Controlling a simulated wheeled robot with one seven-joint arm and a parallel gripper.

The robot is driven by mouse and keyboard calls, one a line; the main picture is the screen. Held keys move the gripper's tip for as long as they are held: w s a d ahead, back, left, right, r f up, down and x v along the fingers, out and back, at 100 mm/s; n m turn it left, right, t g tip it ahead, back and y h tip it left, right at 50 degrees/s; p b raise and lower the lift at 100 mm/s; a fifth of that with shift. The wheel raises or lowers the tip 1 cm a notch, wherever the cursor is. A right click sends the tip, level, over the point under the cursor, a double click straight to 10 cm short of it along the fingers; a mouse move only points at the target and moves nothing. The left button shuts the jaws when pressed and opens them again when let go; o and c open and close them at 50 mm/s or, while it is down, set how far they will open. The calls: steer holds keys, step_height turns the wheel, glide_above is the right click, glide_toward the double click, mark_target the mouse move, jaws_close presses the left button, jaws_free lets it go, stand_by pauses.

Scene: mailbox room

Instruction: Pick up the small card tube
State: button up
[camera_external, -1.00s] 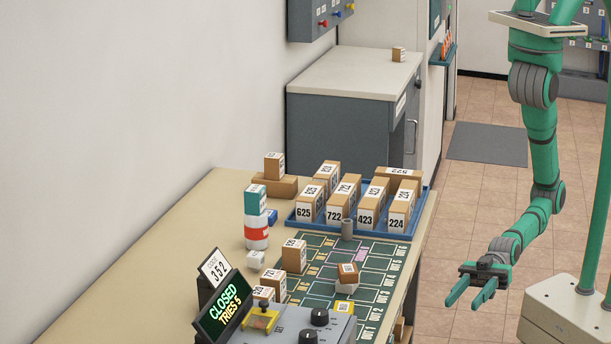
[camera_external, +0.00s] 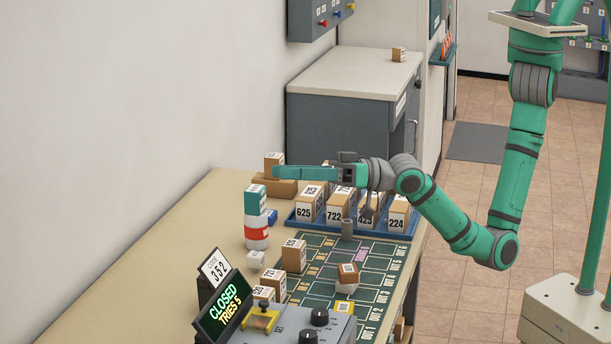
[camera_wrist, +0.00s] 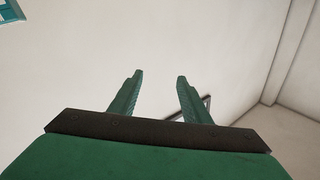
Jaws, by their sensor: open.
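The tube is not in the wrist view, which shows mostly pale wall.
A teal, white and red stack (camera_external: 256,232) stands left. Small boxes stand on the green mat (camera_external: 318,271). A control panel (camera_external: 300,327) with a lit sign (camera_external: 224,308) is at the front.

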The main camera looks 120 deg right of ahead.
steer(key=s+d+r+m+g+h, duration=0.1)
steer(key=d+r+m+g+h, duration=0.3)
steer(key=d, duration=0.5)
steer(key=s+d+r+m+g+h, duration=0.1)
steer(key=d+r+m+h, duration=0.15)
steer(key=d+m, duration=0.45)
steer(key=s+d+f+m+g, duration=0.2)
steer(key=s+d+m+g, duration=0.15)
steer(key=d, duration=0.25)
steer(key=s+d+f+m+g, duration=0.2)
steer(key=s+d+g, duration=0.15)
steer(key=d, duration=0.25)
steer(key=m+g+y, duration=0.6)
steer(key=m+y, duration=0.1)
steer(key=y, duration=0.5)
glide_above(347, 221)
step_height(347, 221, down, 15)
steer(key=f, duration=0.4)
steer(key=shift+w+d+f, duration=0.2)
steer(key=shift+w+f, duration=0.1)
steer(key=shift+w, duration=0.1)
steer(key=f, duration=0.2)
steer(key=s+f, duration=0.1)
steer(key=f, duration=0.1)
steer(key=shift+a+f, duration=0.2)
steer(key=shift+w+f, duration=0.1)
steer(key=shift+f, duration=0.45)
jaws_close()
